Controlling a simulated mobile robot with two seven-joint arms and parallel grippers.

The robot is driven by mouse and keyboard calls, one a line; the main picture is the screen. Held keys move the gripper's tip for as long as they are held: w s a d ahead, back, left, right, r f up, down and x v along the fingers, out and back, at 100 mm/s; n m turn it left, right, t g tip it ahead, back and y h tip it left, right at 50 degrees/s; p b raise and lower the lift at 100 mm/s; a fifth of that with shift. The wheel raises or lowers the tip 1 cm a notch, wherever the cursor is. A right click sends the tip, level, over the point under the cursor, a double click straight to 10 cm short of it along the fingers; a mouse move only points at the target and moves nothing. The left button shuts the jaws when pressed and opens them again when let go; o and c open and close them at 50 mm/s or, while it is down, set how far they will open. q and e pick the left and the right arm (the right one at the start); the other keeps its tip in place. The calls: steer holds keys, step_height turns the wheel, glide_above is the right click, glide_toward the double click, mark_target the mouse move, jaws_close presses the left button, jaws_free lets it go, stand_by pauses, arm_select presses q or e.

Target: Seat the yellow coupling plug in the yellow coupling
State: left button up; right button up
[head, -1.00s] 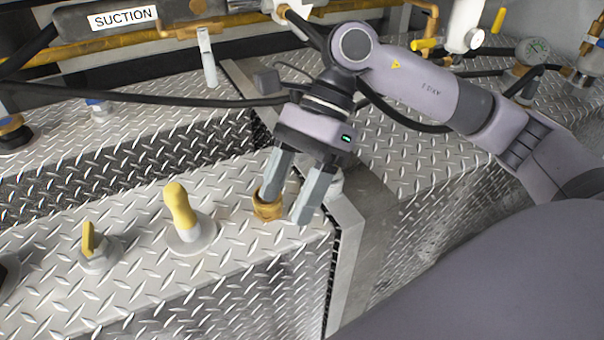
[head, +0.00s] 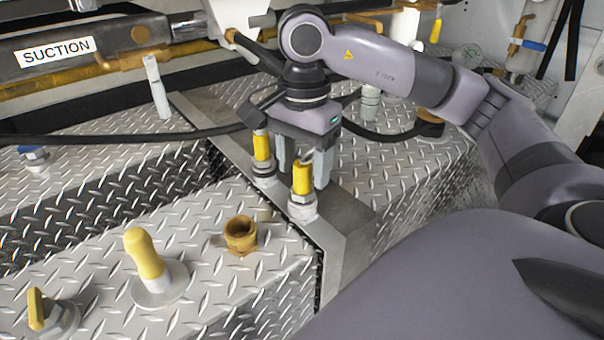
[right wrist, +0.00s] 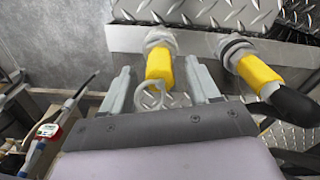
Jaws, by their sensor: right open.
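Two upright yellow-sleeved fittings stand side by side on grey metal bases by the divider. The front one (head: 302,180) has a pale ring on its top; it also shows in the right wrist view (right wrist: 158,65). The other (head: 262,147) has a black end, clear in the right wrist view (right wrist: 258,73). I cannot tell for certain which parts are the plug and the coupling. My right gripper (head: 304,172) is open, its fingers either side of the ringed fitting; in the right wrist view (right wrist: 158,70) a gap shows on both sides. My left gripper is out of view.
A brass threaded fitting (head: 240,236), a yellow rounded knob (head: 146,254) and a small yellow lever (head: 36,310) stand on the front tread plate. A black hose (head: 120,139) runs behind. A raised metal divider (head: 335,245) is at the right.

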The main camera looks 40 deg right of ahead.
step_height(320, 180, down, 2)
steer(key=shift+f, duration=0.1)
jaws_close()
